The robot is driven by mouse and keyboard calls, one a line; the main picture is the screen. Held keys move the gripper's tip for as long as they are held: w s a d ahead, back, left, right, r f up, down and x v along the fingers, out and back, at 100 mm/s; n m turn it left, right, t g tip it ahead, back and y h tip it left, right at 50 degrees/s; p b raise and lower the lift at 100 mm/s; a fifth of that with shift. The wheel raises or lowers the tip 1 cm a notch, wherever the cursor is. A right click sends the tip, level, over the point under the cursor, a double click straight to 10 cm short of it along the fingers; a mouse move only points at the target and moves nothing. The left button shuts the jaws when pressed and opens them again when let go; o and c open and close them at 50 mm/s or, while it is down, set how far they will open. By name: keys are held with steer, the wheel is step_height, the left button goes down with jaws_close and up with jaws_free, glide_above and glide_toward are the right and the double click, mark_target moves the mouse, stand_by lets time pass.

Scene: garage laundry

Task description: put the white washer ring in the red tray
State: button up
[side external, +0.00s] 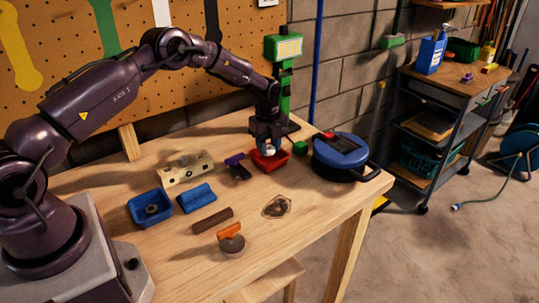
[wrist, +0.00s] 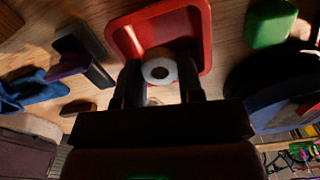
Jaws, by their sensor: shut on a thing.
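The white washer ring (wrist: 159,67) is between the two fingers of my gripper (wrist: 160,82) in the wrist view, and the gripper is shut on it. The red tray (wrist: 204,38) lies behind the ring there, and the ring overlaps the tray's near side in the picture. In the side external view my gripper (side external: 269,143) points down at the red tray (side external: 268,164) near the back of the bench. The ring's exact height over the tray floor is hard to tell.
A blue pot-like thing (side external: 340,150) stands right of the tray, with a small green block (side external: 300,147) between. A purple and black tool (side external: 237,167) lies left of it.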

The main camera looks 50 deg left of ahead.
mark_target(269, 162)
steer(key=shift+w+f, duration=0.2)
steer(key=shift+f, duration=1.6)
steer(key=o, duration=0.6)
steer(key=shift+f, duration=0.15)
